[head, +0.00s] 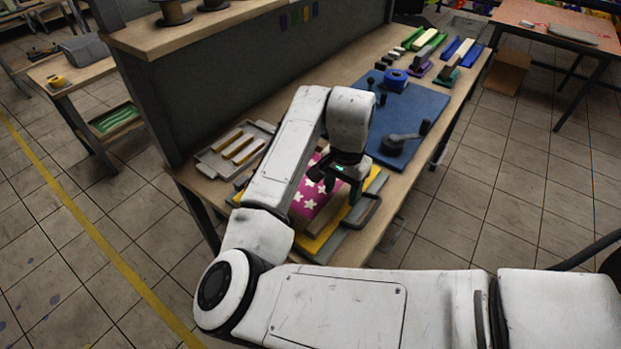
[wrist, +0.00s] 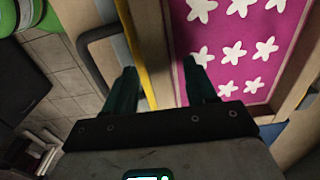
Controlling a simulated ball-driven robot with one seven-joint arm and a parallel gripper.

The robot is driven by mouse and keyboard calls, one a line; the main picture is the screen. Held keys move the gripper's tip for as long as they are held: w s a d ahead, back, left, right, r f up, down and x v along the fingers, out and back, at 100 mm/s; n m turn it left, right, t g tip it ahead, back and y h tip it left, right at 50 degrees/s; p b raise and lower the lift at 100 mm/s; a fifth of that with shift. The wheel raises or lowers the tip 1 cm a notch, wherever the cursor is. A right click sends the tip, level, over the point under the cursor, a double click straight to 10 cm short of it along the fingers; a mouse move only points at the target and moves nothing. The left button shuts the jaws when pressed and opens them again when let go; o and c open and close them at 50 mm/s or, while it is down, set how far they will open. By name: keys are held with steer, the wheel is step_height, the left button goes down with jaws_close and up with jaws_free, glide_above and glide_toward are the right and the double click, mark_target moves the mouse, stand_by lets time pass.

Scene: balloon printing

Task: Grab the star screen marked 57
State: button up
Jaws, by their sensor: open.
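The star screen (head: 307,204), a pink panel with white stars, lies near the near end of the workbench. It sits over a yellow board (head: 313,245) on a grey base with a dark loop handle (head: 364,211). My gripper (head: 342,189) is over its right side. In the wrist view the star screen (wrist: 236,45) fills the right, with a pale wooden frame. My gripper (wrist: 160,72) is open there, one finger over the pink panel's left edge, the other left of the yellow edge. Nothing is between the fingers' tips that is clearly held. No 57 mark is legible.
A grey tray (head: 213,163) with yellow-edged bars lies left of the screen. A blue mat (head: 415,112) with a blue tape roll (head: 395,80) and a dark crank-like tool (head: 402,141) lies beyond. A grey partition (head: 240,80) stands along the bench's left.

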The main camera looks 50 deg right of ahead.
jaws_close()
stand_by(0.5)
steer(key=shift+r, duration=0.1)
